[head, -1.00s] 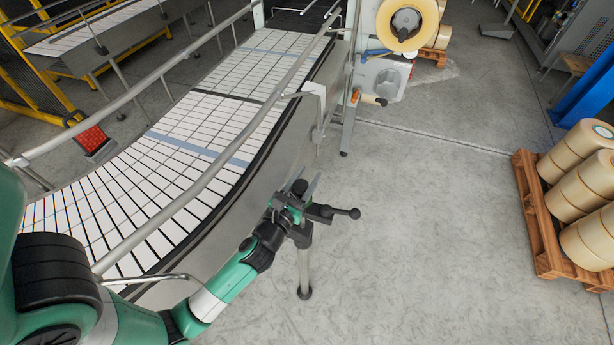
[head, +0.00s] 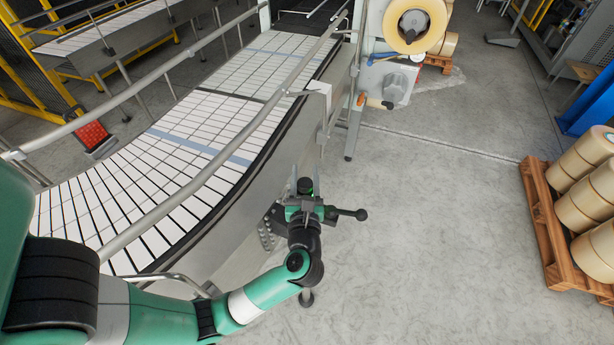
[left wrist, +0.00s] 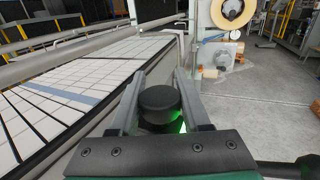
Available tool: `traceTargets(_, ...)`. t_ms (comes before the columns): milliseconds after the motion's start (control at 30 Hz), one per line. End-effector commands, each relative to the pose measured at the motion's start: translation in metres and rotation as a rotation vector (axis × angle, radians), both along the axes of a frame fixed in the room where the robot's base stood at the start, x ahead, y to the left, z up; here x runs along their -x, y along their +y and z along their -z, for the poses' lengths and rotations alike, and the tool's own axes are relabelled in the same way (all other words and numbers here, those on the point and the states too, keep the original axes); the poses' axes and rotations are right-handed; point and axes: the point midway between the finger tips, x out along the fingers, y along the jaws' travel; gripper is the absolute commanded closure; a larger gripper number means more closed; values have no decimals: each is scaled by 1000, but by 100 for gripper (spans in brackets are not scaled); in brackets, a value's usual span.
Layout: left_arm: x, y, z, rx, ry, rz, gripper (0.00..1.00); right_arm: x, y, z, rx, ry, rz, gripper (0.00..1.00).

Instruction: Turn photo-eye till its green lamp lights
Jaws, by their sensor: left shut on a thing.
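The photo-eye (head: 305,185) is a small round black-capped unit beside the conveyor's outer side. In the left wrist view the photo-eye (left wrist: 157,102) stands between my two fingers, its black cap facing up. Green light shows at its lower right side in that view, and a small green spot shows beside it in the head view. My left gripper (head: 306,203) is shut on the photo-eye. A black clamp lever with a ball end (head: 346,213) sticks out to the right. The gripper and wrist hide most of the mount. My right gripper is not in view.
The curved conveyor (head: 225,115) with white slats and a metal guide rail runs along the left. A machine with a tape roll (head: 414,22) stands at its far end. A wooden pallet (head: 540,215) of tape rolls is at right. The floor between is clear.

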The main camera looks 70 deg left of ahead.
Motion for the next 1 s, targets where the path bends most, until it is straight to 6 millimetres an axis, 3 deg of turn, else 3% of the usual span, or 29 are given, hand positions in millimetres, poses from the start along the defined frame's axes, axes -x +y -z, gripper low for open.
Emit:
traceTargets(567,1,1,0,0,2,-48,100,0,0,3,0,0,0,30)
traceTargets(600,1,1,0,0,2,-47,50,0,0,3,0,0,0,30)
traceTargets(700,1,1,0,0,2,-47,31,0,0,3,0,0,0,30)
traceTargets(767,1,1,0,0,2,-47,23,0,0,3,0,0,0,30)
traceTargets(1000,1,1,0,0,2,-47,23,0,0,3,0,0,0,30)
